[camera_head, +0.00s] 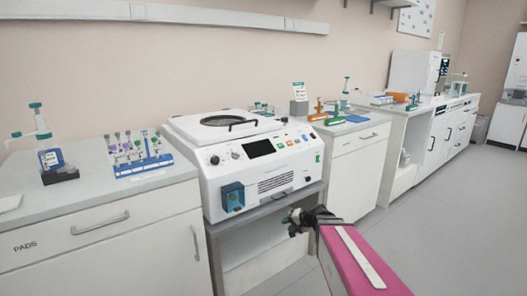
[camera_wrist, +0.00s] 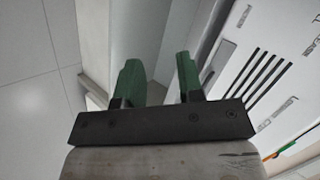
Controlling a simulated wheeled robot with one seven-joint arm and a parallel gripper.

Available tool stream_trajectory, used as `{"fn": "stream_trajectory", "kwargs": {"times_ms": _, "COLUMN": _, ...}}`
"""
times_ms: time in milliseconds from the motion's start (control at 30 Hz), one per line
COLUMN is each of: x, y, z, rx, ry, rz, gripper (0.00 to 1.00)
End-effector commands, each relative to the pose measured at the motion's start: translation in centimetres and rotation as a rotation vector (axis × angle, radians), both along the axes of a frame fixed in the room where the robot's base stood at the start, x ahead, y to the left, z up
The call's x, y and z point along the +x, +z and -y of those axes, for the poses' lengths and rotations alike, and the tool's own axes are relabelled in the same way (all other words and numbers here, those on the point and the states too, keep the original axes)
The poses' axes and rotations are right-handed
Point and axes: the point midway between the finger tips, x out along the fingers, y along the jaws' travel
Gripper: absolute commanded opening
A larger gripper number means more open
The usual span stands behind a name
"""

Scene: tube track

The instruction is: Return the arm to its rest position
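My gripper (camera_head: 293,220) is in front of the white centrifuge (camera_head: 254,160), below and to the right of its front panel, in the head view. My pink arm link reaches to it from the lower right. In the wrist view my gripper (camera_wrist: 158,80) shows two green fingers standing apart with nothing between them. The centrifuge front (camera_wrist: 262,75) with its dark vent slots fills the right of the wrist view. The fingers look clear of it, though the exact distance is hard to tell.
An open shelf (camera_head: 255,245) lies under the centrifuge. More lab items stand on the right counter (camera_head: 355,128). The grey floor (camera_head: 440,220) at right is clear.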

Motion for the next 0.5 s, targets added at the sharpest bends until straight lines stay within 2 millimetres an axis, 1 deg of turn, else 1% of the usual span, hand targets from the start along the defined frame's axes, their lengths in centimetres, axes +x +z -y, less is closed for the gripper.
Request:
{"fn": "stream_trajectory", "kwargs": {"times_ms": 33, "x": -2.0, "y": -0.5, "z": -0.1, "rx": -0.069, "ry": 0.049, "rz": -0.03, "gripper": 0.35}}
{"fn": "stream_trajectory", "kwargs": {"times_ms": 167, "x": -6.1, "y": -2.0, "z": 0.6, "rx": -0.262, "ry": 0.165, "rz": -0.117, "gripper": 0.35}}
{"fn": "stream_trajectory", "kwargs": {"times_ms": 200, "x": -7.3, "y": -2.3, "z": 1.0, "rx": -0.323, "ry": 0.196, "rz": -0.144, "gripper": 0.35}}
{"fn": "stream_trajectory", "kwargs": {"times_ms": 300, "x": -10.2, "y": -3.0, "z": 2.4, "rx": -0.476, "ry": 0.264, "rz": -0.217, "gripper": 0.35}}
{"fn": "stream_trajectory", "kwargs": {"times_ms": 400, "x": -12.5, "y": -3.3, "z": 3.9, "rx": -0.615, "ry": 0.314, "rz": -0.281, "gripper": 0.35}}
{"fn": "stream_trajectory", "kwargs": {"times_ms": 500, "x": -14.1, "y": -3.3, "z": 5.4, "rx": -0.724, "ry": 0.343, "rz": -0.331, "gripper": 0.35}}
